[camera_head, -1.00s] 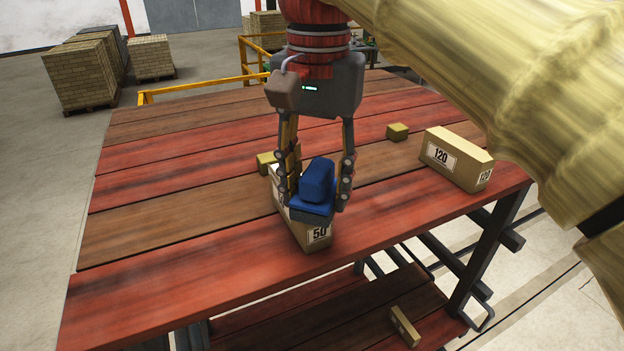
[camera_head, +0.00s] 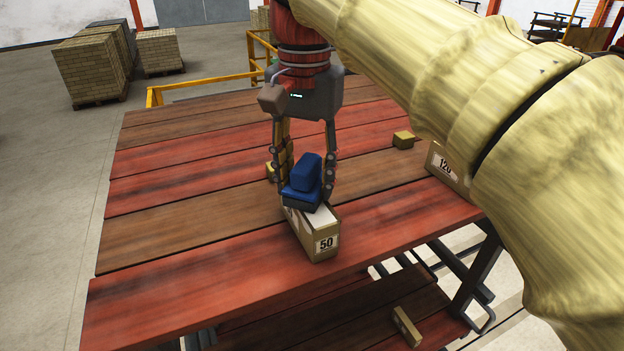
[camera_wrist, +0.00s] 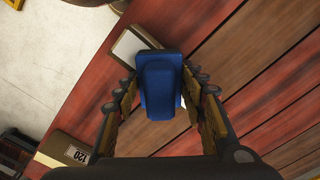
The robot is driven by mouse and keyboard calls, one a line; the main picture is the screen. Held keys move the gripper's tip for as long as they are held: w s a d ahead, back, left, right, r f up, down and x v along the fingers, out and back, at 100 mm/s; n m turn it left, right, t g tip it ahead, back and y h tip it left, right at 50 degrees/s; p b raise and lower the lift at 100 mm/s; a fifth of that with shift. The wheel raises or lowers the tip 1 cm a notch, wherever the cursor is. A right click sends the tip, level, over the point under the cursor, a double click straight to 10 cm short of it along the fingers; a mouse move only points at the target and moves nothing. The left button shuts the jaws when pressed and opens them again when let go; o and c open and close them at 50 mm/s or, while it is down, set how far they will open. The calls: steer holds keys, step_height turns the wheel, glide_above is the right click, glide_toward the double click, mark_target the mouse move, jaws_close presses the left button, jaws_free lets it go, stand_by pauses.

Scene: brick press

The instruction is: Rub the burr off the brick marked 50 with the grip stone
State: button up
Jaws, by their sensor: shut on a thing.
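The brick marked 50 (camera_head: 327,245) lies on the red and brown table, its label facing the front edge. Its white-topped near end shows in the wrist view (camera_wrist: 129,47). The blue grip stone (camera_head: 306,174), with a block handle on a flatter base, is over the far part of this brick. I cannot tell whether it touches the top. My gripper (camera_head: 305,190) is shut on the stone's sides and points down; the stone also fills the middle of the wrist view (camera_wrist: 160,88). The stone and fingers hide the brick's far part. I cannot make out the burr.
The brick marked 120 (camera_head: 447,167) stands at the right, partly behind my arm. Small yellowish pieces lie behind the 50 brick (camera_head: 270,172) and farther right (camera_head: 403,140). Another piece lies on the lower shelf (camera_head: 406,327). The table's left side is clear.

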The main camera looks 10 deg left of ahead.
steer(key=shift+w+a+r, duration=0.1)
steer(key=shift+w+a, duration=0.4)
steer(key=shift+w, duration=0.25)
steer(key=shift+w+a+r, duration=0.1)
steer(key=shift+w+a, duration=0.35)
steer(key=shift+w, duration=0.3)
steer(key=shift+w+a+f, duration=0.1)
steer(key=shift+w+a, duration=0.35)
steer(key=shift+w, duration=0.2)
steer(key=shift+w+a+f, duration=0.1)
steer(key=shift+w+a, duration=0.3)
steer(key=shift+w, duration=0.25)
steer(key=shift+r, duration=0.1)
steer(key=shift+r, duration=1.45)
steer(key=shift+d, duration=0.15)
